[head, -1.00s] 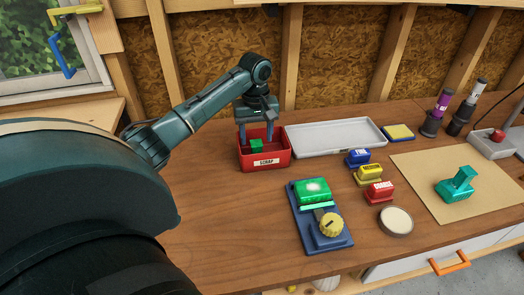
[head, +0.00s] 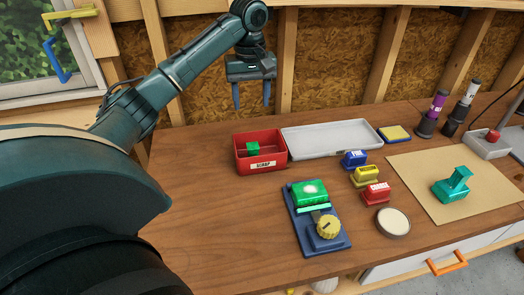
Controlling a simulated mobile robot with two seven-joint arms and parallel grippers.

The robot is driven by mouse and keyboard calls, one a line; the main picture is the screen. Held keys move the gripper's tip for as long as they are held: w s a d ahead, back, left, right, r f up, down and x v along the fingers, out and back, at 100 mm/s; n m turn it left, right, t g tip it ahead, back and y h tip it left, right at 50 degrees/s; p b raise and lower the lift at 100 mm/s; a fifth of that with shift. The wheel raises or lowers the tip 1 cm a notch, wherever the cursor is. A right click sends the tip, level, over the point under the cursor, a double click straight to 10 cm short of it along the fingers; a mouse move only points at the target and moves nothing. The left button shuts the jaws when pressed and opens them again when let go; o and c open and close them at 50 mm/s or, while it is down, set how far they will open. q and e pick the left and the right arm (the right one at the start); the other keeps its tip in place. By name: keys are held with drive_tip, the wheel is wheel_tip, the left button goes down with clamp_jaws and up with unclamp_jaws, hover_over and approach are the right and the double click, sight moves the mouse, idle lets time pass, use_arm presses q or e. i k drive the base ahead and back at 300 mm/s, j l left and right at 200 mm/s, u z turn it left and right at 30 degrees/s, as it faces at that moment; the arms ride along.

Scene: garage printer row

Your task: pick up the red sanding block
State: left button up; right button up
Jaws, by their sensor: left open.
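The red sanding block (head: 376,194) sits on the wooden bench, in front of the yellow block (head: 366,176) and the blue block (head: 354,159). A pale label shows on its top. My left gripper (head: 252,106) is open and empty, raised above the back of the bench over the red scrap bin (head: 264,165). It is well to the left of and above the red block. A small green piece (head: 253,148) lies inside the bin. My right gripper is not in view.
A grey tray (head: 325,152) lies right of the bin. A blue device (head: 333,243) with a green top and yellow knob stands left of the red block. A round pale-topped tin (head: 394,222) is close to its right. A teal part (head: 452,187) stands on a tan mat (head: 420,199).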

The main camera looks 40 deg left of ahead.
sight(375, 194)
drive_tip(key=k+l, duration=0.55)
drive_tip(key=l, duration=0.15)
drive_tip(key=k+l, duration=0.6)
drive_tip(key=l, duration=0.15)
